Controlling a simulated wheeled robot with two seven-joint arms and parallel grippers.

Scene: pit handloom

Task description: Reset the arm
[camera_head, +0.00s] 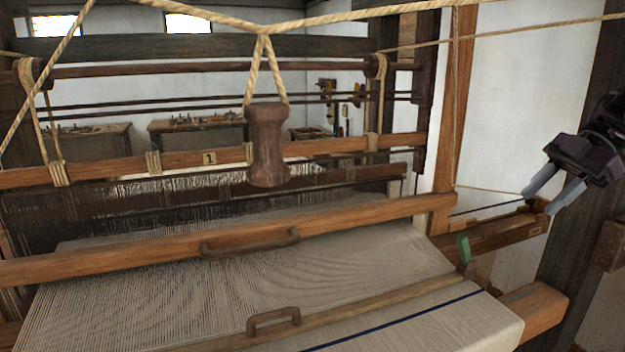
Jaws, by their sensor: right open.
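My right gripper (545,196) is at the right side of the head view, coming in from the right edge. Its two pale grey fingers are apart and point down to the left, with nothing between them. It appears above the right end of the loom, near a wooden box-like beam (490,236). It looks clear of the wood, though the exact gap cannot be told. My left gripper and arm are not in view.
A wooden pull handle (267,145) hangs on ropes at centre. The beater beam (330,222) with a handle crosses above the cloth (440,325). A dark post (578,200) stands close to my right gripper. Tables with tools (200,130) stand behind.

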